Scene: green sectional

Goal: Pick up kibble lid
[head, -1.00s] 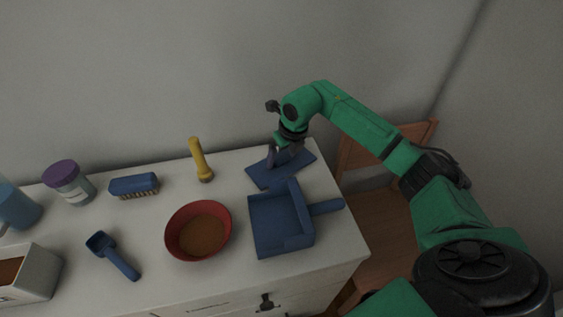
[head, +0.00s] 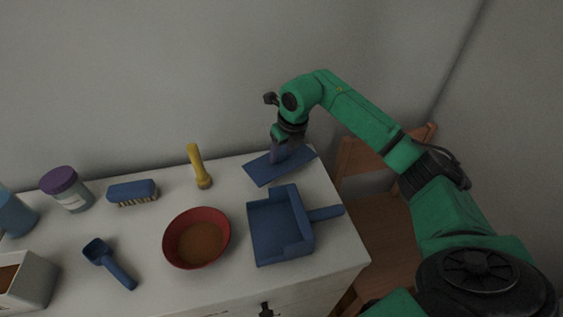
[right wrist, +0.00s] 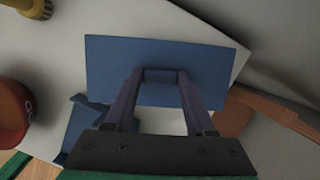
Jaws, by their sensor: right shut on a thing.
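The kibble lid is a flat blue rectangular plate (head: 268,171) at the back right of the white cabinet top in the head view. In the right wrist view the lid (right wrist: 210,65) spreads out past the fingertips, with a small raised grip on it. My right gripper (head: 284,152) is shut on this raised grip, and its two fingers show on either side of it in the right wrist view (right wrist: 160,80). The lid looks tilted and close to the cabinet top; the exact gap below it is hard to tell. My left gripper is not in view.
A blue dustpan (head: 280,226) lies just in front of the lid, with a red bowl (head: 170,246) to its left. A yellow flashlight (head: 198,168), blue brush (head: 133,192), blue scoop (head: 110,264), purple-capped jar (head: 66,190) and white bin (head: 36,284) stand further left. A wooden chair (head: 385,222) is at right.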

